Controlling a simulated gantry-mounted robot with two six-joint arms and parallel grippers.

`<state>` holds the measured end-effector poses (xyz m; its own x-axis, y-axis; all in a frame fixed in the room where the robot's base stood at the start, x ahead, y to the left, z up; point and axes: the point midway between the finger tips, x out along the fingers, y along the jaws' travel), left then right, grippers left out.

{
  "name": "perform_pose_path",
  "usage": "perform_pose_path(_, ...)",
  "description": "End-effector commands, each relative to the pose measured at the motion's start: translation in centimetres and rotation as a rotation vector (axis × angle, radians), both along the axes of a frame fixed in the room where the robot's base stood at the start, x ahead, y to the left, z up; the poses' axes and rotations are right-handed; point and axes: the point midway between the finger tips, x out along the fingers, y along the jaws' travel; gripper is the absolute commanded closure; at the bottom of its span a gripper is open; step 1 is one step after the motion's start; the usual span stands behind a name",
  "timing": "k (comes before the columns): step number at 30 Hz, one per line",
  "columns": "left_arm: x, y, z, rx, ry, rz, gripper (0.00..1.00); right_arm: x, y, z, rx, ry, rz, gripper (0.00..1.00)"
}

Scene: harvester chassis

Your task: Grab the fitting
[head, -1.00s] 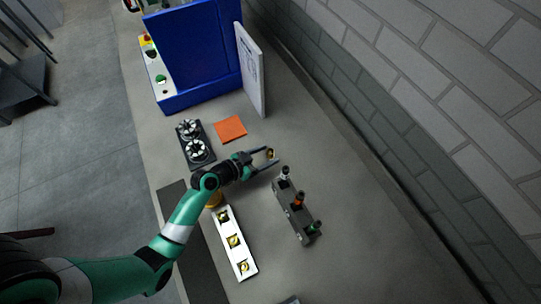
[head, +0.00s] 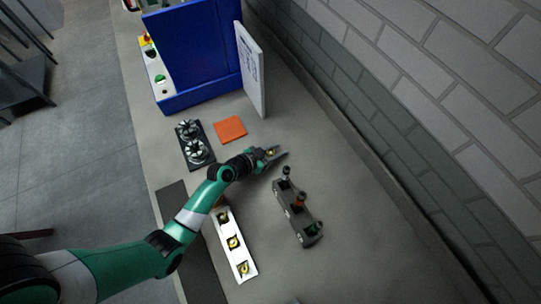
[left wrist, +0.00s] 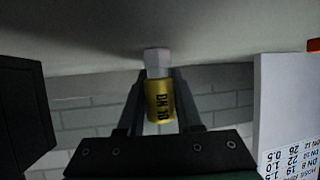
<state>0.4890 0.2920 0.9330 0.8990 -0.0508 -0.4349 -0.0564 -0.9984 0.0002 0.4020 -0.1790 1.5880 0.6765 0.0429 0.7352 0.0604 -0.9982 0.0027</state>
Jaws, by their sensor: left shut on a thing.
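The fitting (left wrist: 157,92) is a brass cylinder marked "DN 10" with a silver hex end, seen between my fingers in the left wrist view. In the head view it shows as a small gold spot (head: 270,153). My left gripper (head: 275,155) is shut on it, above the bench to the right of the orange square. The fingers hide part of the fitting in the head view. My right gripper is not in view.
A white tray (head: 241,251) with three brass pieces lies below the arm. A dark rack (head: 293,216) with upright pieces stands to the right. A black fixture (head: 186,141), orange square (head: 230,129), white board (head: 254,75) and blue machine (head: 195,50) lie farther back.

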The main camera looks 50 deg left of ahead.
Motion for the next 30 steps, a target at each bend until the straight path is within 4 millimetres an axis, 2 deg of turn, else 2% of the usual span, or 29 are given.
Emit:
perform_pose_path(1,0.0,0.0,0.0,0.0,0.0,0.0,0.93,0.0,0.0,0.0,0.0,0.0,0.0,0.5)
perform_pose_path(3,0.0,0.0,0.0,0.0,0.0,0.0,1.0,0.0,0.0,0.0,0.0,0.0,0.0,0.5)
perform_pose_path(14,0.0,0.0,0.2,0.0,-0.001,0.0,1.0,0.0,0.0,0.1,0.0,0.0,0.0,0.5)
perform_pose_path(19,0.0,0.0,1.6,0.002,-0.003,0.0,1.0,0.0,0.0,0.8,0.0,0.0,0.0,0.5)
perform_pose_path(23,0.0,0.0,4.2,0.002,-0.004,-0.001,1.0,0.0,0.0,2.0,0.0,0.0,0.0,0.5)
perform_pose_path(30,0.1,0.0,12.0,0.004,-0.007,0.0,1.0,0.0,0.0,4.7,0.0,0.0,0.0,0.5)
